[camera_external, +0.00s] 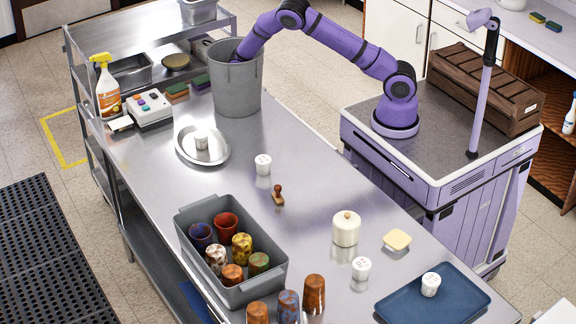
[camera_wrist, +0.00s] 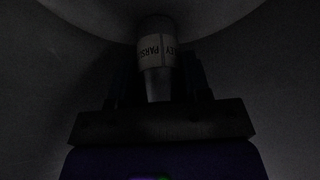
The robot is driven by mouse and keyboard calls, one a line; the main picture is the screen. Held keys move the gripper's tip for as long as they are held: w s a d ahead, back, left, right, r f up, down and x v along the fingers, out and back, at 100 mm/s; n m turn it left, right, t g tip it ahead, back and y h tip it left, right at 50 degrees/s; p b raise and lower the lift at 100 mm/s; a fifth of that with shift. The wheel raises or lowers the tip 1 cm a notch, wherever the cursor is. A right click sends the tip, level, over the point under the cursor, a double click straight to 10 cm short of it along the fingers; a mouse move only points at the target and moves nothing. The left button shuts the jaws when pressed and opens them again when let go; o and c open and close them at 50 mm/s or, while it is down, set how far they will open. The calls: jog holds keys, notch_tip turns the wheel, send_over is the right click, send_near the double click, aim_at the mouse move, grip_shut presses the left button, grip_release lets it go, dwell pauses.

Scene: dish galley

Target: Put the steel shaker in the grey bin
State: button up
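The tall grey bin (camera_external: 237,95) stands upright at the far end of the steel counter. My arm reaches over its rim, and my gripper is down inside, hidden in the outside view. In the dark wrist view my gripper (camera_wrist: 160,88) has its fingers on both sides of a steel shaker (camera_wrist: 157,58) with a pale label, partly readable as "PARS". The shaker lies in line between the fingers. It is too dark to tell whether the fingers press on it or stand apart.
A round steel tray (camera_external: 181,150) with a white cup is just in front of the bin. A button box (camera_external: 150,108) and a spray bottle (camera_external: 107,90) stand to its left. A grey crate (camera_external: 252,290) of patterned cups is nearer the camera. The mid-counter is mostly clear.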

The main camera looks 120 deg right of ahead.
jog(key=o, duration=0.4)
jog(key=shift+r, duration=0.1)
notch_tip(320, 180, up, 12)
jog(key=a, duration=0.1)
jog(key=shift+w+a, duration=0.35)
jog(key=shift+w, duration=0.05)
